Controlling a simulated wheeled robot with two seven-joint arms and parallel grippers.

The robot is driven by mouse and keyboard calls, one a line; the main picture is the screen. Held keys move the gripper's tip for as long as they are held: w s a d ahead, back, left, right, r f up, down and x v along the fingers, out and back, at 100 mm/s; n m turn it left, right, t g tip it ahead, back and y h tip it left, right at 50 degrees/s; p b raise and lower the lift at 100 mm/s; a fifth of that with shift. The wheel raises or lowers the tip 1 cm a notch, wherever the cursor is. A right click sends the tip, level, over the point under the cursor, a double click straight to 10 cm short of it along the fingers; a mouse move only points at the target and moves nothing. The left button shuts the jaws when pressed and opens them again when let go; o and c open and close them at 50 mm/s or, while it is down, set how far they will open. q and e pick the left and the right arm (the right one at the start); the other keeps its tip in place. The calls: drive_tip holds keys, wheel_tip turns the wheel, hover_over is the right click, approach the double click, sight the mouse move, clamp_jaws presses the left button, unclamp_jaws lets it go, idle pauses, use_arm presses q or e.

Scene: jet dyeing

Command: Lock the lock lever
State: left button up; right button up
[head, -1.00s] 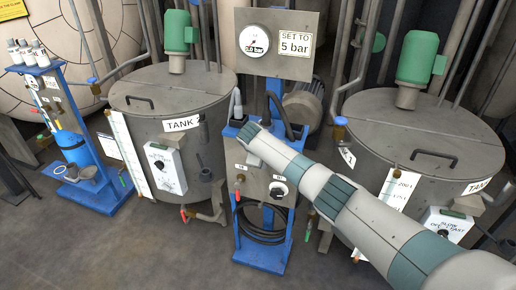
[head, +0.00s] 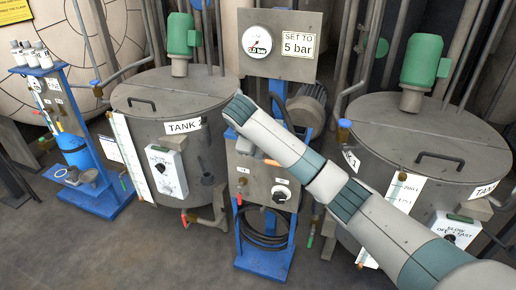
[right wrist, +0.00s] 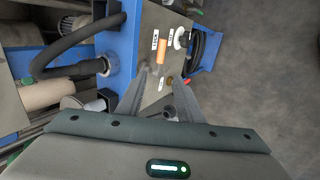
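An orange-handled lever (right wrist: 162,46) stands out from the front panel (right wrist: 150,17) of the blue-framed station in the right wrist view. The lever lies beyond the fingertips; I see no contact. In the head view my right forearm and wrist hide the fingers and the panel's top. My left gripper is in neither view.
A black-and-white knob (head: 281,194) sits low on the panel. Above it stands a pressure gauge (head: 258,43) beside a "SET TO 5 bar" sign (head: 298,44). Lidded tanks flank the station, left (head: 140,125) and right (head: 390,150). A black hose (right wrist: 75,47) runs near my right gripper.

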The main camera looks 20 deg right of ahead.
drive_tip(key=shift+v, duration=1)
drive_tip(key=s+d+f+m+g+y+b, duration=0.1)
drive_tip(key=s+f, duration=0.3)
drive_tip(key=f, duration=1)
drive_tip(key=s+f+m+y, duration=0.1)
drive_tip(key=s+f, duration=0.2)
drive_tip(key=f, duration=1)
drive_tip(key=s+d+f+m+g+y+b, duration=0.1)
drive_tip(key=s+f, duration=0.3)
drive_tip(key=f, duration=1)
drive_tip(key=s+f+m, duration=0.2)
drive_tip(key=s+f, duration=0.8)
drive_tip(key=f, duration=0.2)
drive_tip(key=s+d+f+m+g, duration=0.1)
drive_tip(key=s+f, duration=0.6)
drive_tip(key=s, duration=0.3)
drive_tip(key=s+d+f+m, duration=0.1)
drive_tip(key=s+d+f, duration=0.1)
drive_tip(key=s+f, duration=0.75)
drive_tip(key=s+f+m, duration=0.1)
drive_tip(key=s+f, duration=0.1)
drive_tip(key=s, duration=1.3)
drive_tip(key=s+d+f+g+y+b, duration=0.1)
drive_tip(key=s+f, duration=0.2)
drive_tip(key=s, duration=1.3)
drive_tip(key=shift+d+f+m+g, duration=0.25)
drive_tip(key=shift+m+g, duration=0.05)
drive_tip(key=shift+m, duration=0.1)
